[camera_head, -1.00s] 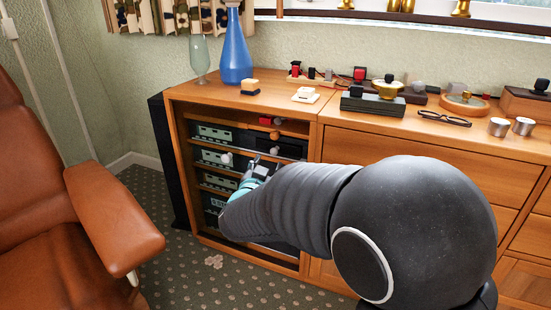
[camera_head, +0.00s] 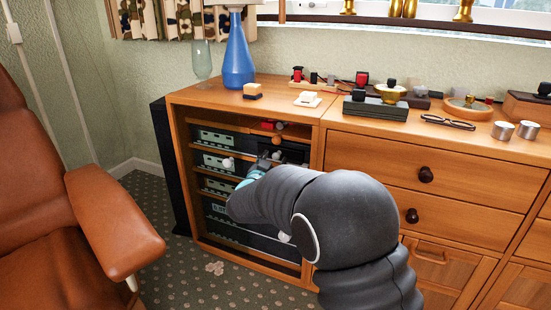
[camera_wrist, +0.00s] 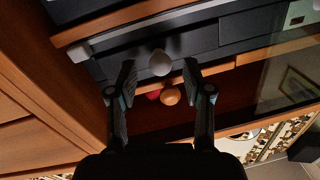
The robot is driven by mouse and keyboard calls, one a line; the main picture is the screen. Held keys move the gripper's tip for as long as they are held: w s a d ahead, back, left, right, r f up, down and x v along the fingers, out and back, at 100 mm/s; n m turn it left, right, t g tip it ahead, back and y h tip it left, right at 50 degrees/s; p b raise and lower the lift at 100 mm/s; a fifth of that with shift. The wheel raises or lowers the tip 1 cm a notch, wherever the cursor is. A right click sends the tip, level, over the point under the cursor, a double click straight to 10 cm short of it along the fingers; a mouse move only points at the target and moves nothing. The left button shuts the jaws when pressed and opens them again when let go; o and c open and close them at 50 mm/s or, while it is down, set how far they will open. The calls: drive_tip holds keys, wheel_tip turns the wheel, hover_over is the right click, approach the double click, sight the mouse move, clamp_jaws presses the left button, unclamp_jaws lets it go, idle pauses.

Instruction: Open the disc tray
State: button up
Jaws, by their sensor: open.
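The media cabinet (camera_head: 312,150) holds several dark disc and audio units on its shelves. A dark unit (camera_wrist: 205,40) with a pale round knob (camera_wrist: 160,62) fills the top of the wrist view; I cannot make out a tray edge for sure. The knob also shows in the head view (camera_head: 276,155). My gripper (camera_wrist: 161,82) is open and empty, its two fingers on either side of the knob in the picture. Whether they touch it I cannot tell. In the head view my gripper (camera_head: 268,163) is at the upper shelves, partly hidden by my arm.
An orange knob (camera_wrist: 170,96) and a red item sit close by on the neighbouring shelf. Drawers (camera_head: 450,180) are at the right, a leather armchair (camera_head: 115,220) at the left.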

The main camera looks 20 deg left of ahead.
drive_tip(key=shift+w, duration=1.25)
clamp_jaws()
